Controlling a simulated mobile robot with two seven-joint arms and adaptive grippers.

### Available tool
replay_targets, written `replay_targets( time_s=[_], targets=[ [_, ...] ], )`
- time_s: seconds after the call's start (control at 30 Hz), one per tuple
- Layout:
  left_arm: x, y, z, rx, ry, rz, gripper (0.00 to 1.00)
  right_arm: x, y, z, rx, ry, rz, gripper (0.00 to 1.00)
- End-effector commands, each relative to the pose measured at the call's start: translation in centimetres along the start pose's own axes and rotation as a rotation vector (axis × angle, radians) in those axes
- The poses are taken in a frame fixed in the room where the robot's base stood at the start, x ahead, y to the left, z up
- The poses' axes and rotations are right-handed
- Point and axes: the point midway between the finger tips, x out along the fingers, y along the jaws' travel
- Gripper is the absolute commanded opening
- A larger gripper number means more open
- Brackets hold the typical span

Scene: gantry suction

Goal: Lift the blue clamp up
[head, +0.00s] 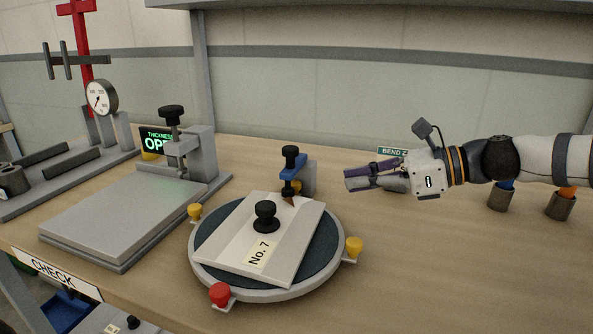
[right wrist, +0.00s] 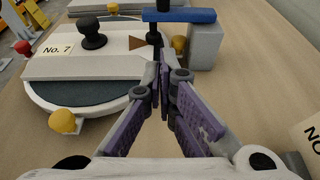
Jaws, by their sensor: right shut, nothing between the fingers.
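The blue clamp (head: 293,163) has a blue arm with a black knob on top and is mounted on a grey block at the back of the round turntable (head: 340,238). Its black spindle points down at the far end of the No. 7 plate (head: 232,235); whether it touches is unclear. In the right wrist view the blue clamp (right wrist: 180,15) is at the top, beyond the fingertips. My right gripper (head: 347,181) is shut and empty, to the right of the clamp, fingers pointing left; its purple-padded fingers (right wrist: 164,85) show in the wrist view. My left gripper is not in view.
Yellow knobs (head: 354,245) and a red knob (head: 220,293) sit around the turntable rim. A thickness station (head: 125,215) and a dial gauge (head: 101,97) stand at the left. Dark cups (head: 501,197) stand under my right arm. The table at the front right is clear.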

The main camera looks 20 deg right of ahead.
Motion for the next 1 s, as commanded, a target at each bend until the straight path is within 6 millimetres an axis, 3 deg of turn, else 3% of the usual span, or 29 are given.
replay_targets(
  time_s=[0.4,0.8,1.0],
  targets=[
    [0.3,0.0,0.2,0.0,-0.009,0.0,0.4,0.5,0.0,-0.2,0.0,0.003,0.002,0.0],
    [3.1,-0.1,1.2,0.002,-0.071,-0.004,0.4,8.0,0.1,-0.6,0.004,0.005,0.004,0.0],
    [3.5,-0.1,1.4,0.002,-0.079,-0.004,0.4,9.8,0.0,-0.2,0.001,0.002,0.001,0.0]
  ],
)
